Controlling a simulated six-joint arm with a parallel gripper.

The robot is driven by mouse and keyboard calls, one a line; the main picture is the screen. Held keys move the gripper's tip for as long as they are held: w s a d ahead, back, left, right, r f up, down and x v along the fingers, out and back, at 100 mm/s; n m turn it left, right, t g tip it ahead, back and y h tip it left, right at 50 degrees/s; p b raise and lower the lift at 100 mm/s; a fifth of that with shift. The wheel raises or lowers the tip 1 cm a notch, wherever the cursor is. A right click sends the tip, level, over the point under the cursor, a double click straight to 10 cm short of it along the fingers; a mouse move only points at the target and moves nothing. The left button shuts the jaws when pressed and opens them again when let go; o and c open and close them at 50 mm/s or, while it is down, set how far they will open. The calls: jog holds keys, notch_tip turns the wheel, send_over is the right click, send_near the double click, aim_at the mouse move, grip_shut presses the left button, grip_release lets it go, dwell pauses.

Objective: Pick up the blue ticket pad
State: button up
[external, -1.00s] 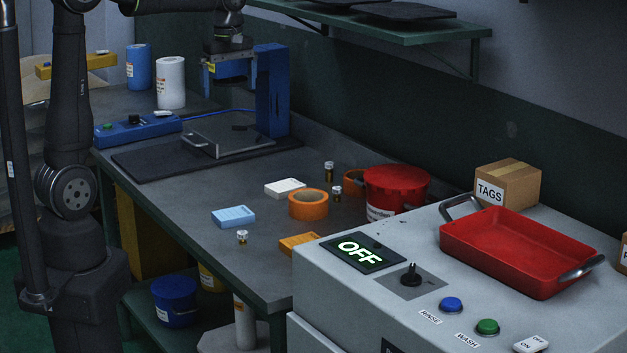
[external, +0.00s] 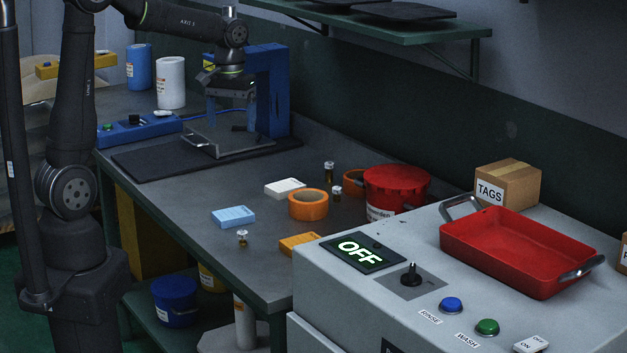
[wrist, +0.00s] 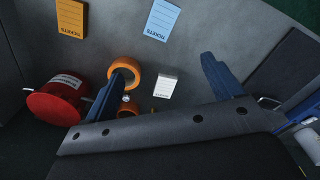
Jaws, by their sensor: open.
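The blue ticket pad (external: 233,217) lies flat on the grey workbench, left of an orange tape roll (external: 308,204). It also shows at the top of the wrist view (wrist: 161,20), beyond my fingertips and uncovered. My gripper (external: 232,112) is open and empty, its blue fingers pointing down over the metal plate in front of the blue press, well behind the pad. In the wrist view my two fingers (wrist: 158,76) stand wide apart.
A white ticket pad (external: 285,188) and an orange ticket pad (external: 299,244) lie nearby. Small bottles, including one (external: 242,238) just in front of the blue pad, and a red tub (external: 395,188) stand on the bench. The blue press (external: 272,95) rises beside my gripper.

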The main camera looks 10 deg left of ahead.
notch_tip(320, 180, down, 6)
jog(key=m, duration=0.8)
send_over(233, 213)
jog(key=f, duration=1)
jog(key=shift+s+f, duration=0.2)
jog(key=shift+f, duration=0.05)
jog(key=shift+w+f, duration=0.15)
jog(key=shift+f, duration=1.45)
jog(key=shift+w+f, duration=0.1)
jog(key=shift+f, duration=1.5)
jog(key=c, duration=1.1)
jog(key=shift+r, duration=0.1)
jog(key=shift+c, duration=0.2)
